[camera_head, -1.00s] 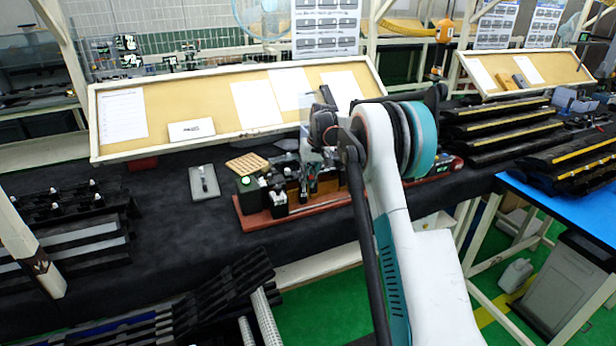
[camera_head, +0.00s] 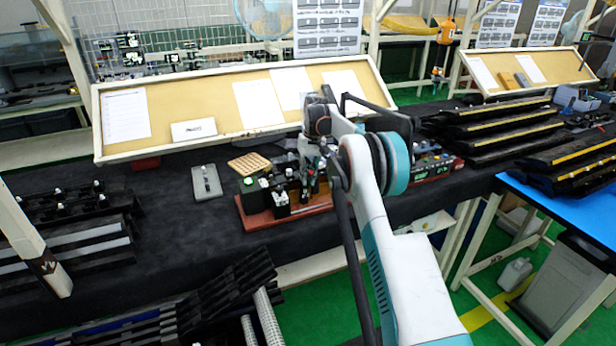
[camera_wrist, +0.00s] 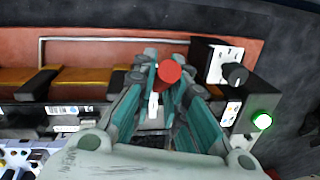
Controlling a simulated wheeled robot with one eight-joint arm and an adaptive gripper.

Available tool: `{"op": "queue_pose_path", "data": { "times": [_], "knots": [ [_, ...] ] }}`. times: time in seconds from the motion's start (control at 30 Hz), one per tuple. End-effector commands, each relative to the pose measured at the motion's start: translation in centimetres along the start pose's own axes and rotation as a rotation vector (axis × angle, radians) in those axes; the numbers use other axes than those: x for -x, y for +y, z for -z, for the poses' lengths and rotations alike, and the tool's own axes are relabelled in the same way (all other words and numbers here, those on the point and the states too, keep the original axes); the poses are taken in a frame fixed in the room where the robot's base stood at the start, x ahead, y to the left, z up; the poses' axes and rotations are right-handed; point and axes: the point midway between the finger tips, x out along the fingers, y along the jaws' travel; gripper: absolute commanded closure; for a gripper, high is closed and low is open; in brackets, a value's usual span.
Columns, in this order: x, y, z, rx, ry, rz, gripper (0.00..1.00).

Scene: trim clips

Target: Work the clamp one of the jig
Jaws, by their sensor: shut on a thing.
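The jig (camera_head: 258,218) is a red-brown base with black blocks and brass-coloured parts on the dark bench. My gripper (camera_head: 308,182) points down over the middle of the jig in the head view. In the wrist view my gripper (camera_wrist: 162,80) is shut on the clamp, whose round red knob (camera_wrist: 170,72) shows at the fingertips. A pale strip shows between the fingers below the knob. The rest of the clamp is hidden by the fingers, so its lever position cannot be told. The jig's base (camera_wrist: 100,52) also shows in the wrist view.
A black box with a dark knob (camera_wrist: 235,75) and a box with a lit green button (camera_wrist: 262,120) stand close right of my fingers in the wrist view. A grey plate (camera_head: 206,182) and a tan slotted block (camera_head: 249,163) lie nearby. A sloped board (camera_head: 225,128) stands behind.

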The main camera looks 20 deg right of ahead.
Motion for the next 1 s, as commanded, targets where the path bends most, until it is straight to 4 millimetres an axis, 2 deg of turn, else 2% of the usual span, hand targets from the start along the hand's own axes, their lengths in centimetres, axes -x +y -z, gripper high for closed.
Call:
{"op": "queue_pose_path", "data": {
  "times": [0.13,0.17,0.23,0.67,0.77,1.0],
  "knots": [
    [-0.1,0.0,0.0,0.0,0.001,0.0,1.0],
    [-0.1,0.0,0.0,0.0,0.001,0.0,0.83],
    [-0.1,0.0,0.0,0.0,0.001,0.0,0.67],
    [0.5,0.0,0.0,0.0,0.001,0.0,0.66],
    [1.6,0.0,0.0,0.0,0.001,0.0,0.66],
    [6.6,0.0,0.0,-0.001,0.001,0.0,0.66]
  ]
}}
